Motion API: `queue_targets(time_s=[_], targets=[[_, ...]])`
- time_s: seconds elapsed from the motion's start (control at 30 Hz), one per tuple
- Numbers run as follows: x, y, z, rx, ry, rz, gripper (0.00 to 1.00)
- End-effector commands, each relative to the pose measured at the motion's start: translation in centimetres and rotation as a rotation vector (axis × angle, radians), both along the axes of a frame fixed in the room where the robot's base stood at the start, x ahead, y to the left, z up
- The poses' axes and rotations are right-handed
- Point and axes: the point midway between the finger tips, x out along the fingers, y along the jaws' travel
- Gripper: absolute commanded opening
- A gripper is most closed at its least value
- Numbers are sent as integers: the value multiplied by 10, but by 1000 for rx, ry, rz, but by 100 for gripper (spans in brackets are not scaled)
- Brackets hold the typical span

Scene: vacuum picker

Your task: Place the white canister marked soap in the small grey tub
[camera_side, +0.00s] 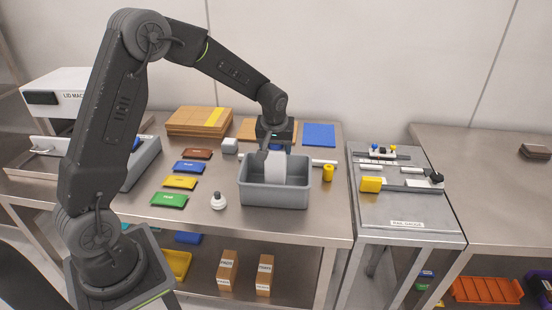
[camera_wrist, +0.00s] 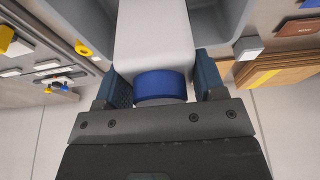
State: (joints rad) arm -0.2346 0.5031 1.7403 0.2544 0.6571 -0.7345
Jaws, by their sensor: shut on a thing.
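The white canister (camera_wrist: 154,38) with a blue cap (camera_wrist: 161,86) is between the jaws of my gripper (camera_wrist: 160,84). My gripper is shut on it near the cap end. In the side view the canister (camera_side: 275,165) hangs below my gripper (camera_side: 275,150), inside the opening of the small grey tub (camera_side: 274,195). Its lower end is hidden behind the tub's front wall, so I cannot tell whether it touches the tub floor. The soap marking is not visible. The tub's walls (camera_wrist: 215,22) also show around the canister in the wrist view.
A yellow cylinder (camera_side: 328,173) stands right of the tub. A white-based, dark-topped piece (camera_side: 217,201) stands to its left, near coloured packets (camera_side: 180,182). A grey-white block (camera_side: 230,146), cardboard sheets (camera_side: 200,121) and a blue sheet (camera_side: 319,135) lie behind.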

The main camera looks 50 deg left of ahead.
Motion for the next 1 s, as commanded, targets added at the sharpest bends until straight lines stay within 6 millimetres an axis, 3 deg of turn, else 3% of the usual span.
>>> queue_targets(time_s=[0.27,0.63,0.67,0.9,1.0], targets=[[0,0,-35,0,1,-1,14],[0,0,-39,1,-2,-1,14],[0,0,-40,1,0,-1,64],[0,0,-39,1,0,-1,87],[0,0,-39,0,0,-1,89]])
